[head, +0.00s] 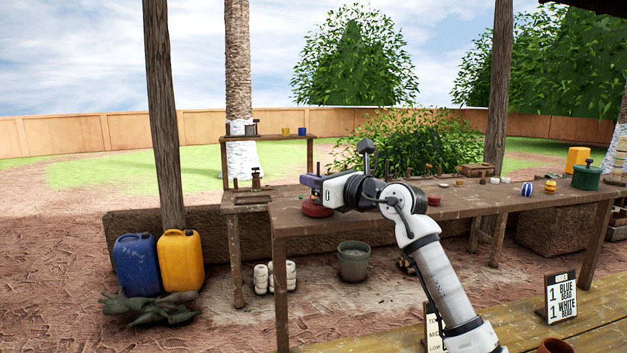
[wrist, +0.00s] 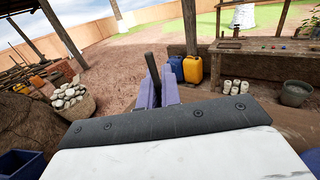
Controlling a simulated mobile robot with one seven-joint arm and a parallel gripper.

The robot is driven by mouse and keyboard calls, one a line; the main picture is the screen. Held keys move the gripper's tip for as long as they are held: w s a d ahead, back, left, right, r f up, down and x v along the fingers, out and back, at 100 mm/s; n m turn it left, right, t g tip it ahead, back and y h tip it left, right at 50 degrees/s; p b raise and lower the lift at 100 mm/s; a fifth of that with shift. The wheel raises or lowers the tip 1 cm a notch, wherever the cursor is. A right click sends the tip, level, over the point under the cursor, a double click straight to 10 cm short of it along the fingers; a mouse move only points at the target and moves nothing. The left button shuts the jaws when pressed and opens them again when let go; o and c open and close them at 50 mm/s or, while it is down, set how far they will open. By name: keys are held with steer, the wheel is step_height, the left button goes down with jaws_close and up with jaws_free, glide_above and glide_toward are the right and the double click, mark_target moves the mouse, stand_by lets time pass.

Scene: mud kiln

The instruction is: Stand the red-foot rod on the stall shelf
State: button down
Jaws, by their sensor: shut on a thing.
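My gripper (head: 312,184) is over the left end of the long wooden table and is shut on a dark upright rod (wrist: 152,66). The rod's top also shows just above the jaws in the head view (head: 318,169). A round red piece (head: 317,209) shows right below the jaws and looks like the rod's foot. I cannot tell whether it touches the table. In the wrist view the foot is hidden. A raised wooden shelf (head: 285,137) with small pots stands at the back left; it may be the stall shelf.
Blue (head: 137,265) and yellow (head: 181,260) cans and a bucket (head: 353,261) stand on the ground. Wooden posts rise nearby.

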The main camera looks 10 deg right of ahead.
steer(key=shift+f, duration=0.2)
steer(key=c, duration=1.6)
jaws_free()
steer(key=shift+r, duration=0.1)
steer(key=shift+r, duration=0.15)
steer(key=shift+s+d, duration=0.2)
steer(key=shift+s, duration=0.05)
steer(key=b+v, duration=0.4)
steer(key=v, duration=0.7)
steer(key=shift+s, duration=0.25)
